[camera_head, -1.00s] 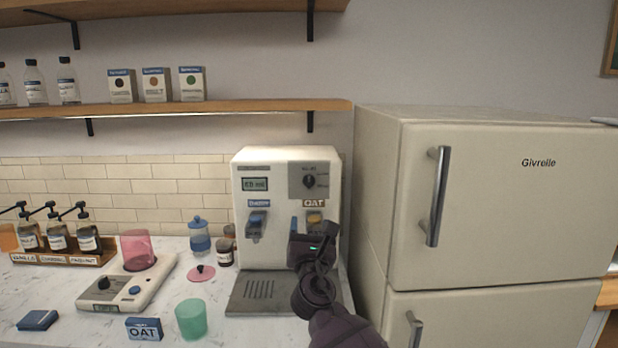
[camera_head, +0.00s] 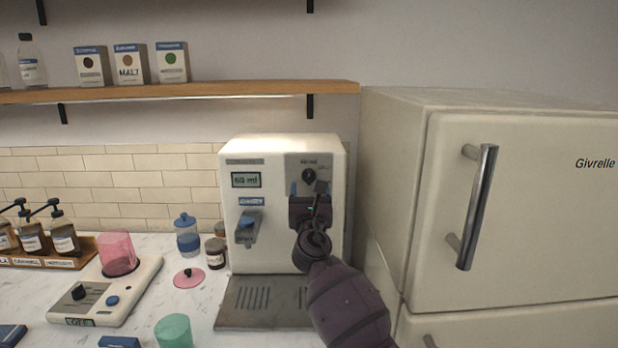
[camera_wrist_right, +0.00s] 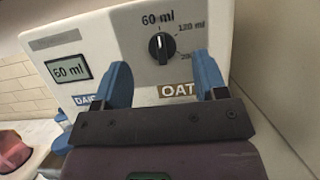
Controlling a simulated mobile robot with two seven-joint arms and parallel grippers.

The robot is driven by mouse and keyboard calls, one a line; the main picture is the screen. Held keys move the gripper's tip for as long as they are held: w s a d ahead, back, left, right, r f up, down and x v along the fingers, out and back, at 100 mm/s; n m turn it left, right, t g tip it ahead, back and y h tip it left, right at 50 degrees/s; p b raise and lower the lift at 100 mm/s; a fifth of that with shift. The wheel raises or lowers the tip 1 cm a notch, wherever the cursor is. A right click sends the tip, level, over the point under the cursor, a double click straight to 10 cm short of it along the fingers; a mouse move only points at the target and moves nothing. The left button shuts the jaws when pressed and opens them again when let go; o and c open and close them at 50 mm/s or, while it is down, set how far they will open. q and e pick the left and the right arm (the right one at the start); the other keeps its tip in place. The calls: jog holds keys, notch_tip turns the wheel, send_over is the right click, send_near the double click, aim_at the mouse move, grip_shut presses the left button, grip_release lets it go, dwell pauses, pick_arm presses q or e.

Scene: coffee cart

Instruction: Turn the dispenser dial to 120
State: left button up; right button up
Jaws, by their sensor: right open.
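The dispenser (camera_head: 270,258) is a cream machine on the counter. Its dark round dial (camera_head: 308,175) is at the upper right of its front; in the right wrist view the dial (camera_wrist_right: 162,47) has its white mark pointing up at 60 ml. The small display (camera_head: 246,180) reads 60 ml, also in the wrist view (camera_wrist_right: 68,69). My right gripper (camera_wrist_right: 162,84) is open and empty, its blue fingers apart, pointing at the front just below the dial and not touching it. In the head view the right gripper (camera_head: 308,190) partly covers the OAT side. My left gripper is not in view.
A fridge (camera_head: 500,220) stands close to the right of the dispenser. A shelf (camera_head: 180,92) runs above.

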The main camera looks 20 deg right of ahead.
aim_at(309, 175)
jog(key=shift+x, duration=2.6)
jog(key=c, duration=0.9)
